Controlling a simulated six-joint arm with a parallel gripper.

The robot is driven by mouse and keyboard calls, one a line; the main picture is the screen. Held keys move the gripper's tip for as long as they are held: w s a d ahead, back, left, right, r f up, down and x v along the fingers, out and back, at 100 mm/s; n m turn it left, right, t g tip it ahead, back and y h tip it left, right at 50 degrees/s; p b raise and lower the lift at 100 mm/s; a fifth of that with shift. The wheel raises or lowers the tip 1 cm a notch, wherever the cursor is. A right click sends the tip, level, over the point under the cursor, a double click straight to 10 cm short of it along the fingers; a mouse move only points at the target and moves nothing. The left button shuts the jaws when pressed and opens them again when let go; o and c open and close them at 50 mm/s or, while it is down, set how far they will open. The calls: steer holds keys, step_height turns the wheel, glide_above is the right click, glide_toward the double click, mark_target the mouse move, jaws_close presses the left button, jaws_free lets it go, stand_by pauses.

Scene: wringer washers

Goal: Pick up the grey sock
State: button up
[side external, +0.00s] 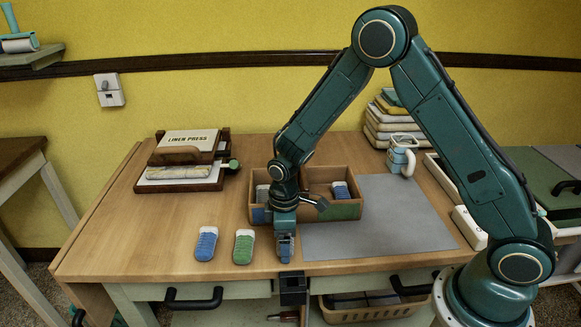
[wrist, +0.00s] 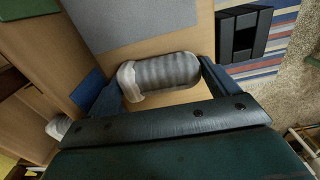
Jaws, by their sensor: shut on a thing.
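The grey sock (wrist: 168,73), ribbed with a pale end, lies between my two fingers in the wrist view. My gripper (wrist: 158,88) is shut on it, one finger at each end. In the side view my gripper (side external: 285,246) points straight down near the table's front edge, to the right of the green sock. The grey sock is hidden there behind the fingers. It appears at or close to the table top; I cannot tell whether it touches it.
A blue sock (side external: 206,243) and a green sock (side external: 243,246) lie left of my gripper. A divided wooden box (side external: 318,173) behind it holds socks in both compartments. A grey mat (side external: 405,215) lies clear at right. The linen press (side external: 188,160) stands at back left, a mug (side external: 402,156) at back right.

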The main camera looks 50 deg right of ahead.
steer(key=shift+r, duration=0.15)
step_height(320, 180, up, 20)
steer(key=shift+f, duration=0.2)
stand_by(0.4)
stand_by(0.5)
steer(key=w+d+f, duration=0.7)
steer(key=w+d, duration=0.4)
steer(key=w, duration=0.1)
steer(key=shift+w+d+f, duration=0.2)
steer(key=shift+w+d, duration=0.1)
steer(key=shift+f, duration=0.1)
steer(key=shift+f, duration=2.85)
